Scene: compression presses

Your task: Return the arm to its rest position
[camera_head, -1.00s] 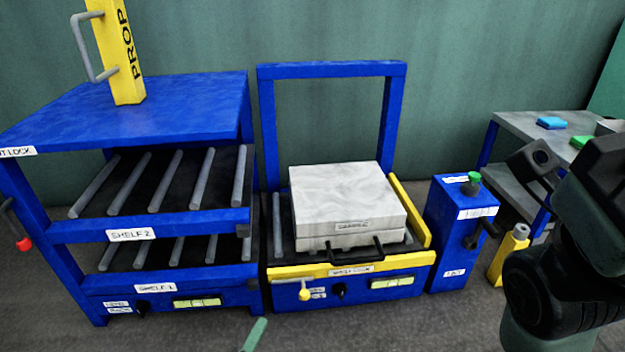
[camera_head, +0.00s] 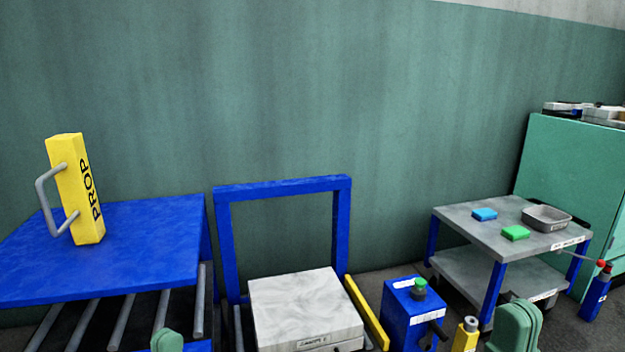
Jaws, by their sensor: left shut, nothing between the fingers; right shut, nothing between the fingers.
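Neither gripper shows in the head view now. Only green rounded parts of my arms (camera_head: 515,327) stick up at the bottom edge, one at the lower left and a larger one at the lower right. The lower right part stands in front of the grey cart's near side. The rest of both arms is out of the picture.
A blue rack (camera_head: 120,235) with rollers carries a yellow PROP block (camera_head: 78,190). A pale block (camera_head: 305,305) sits by a blue frame (camera_head: 282,186). To the right are a blue box (camera_head: 408,305), a yellow bottle (camera_head: 466,335), a grey cart (camera_head: 470,228) and a green cabinet (camera_head: 570,170).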

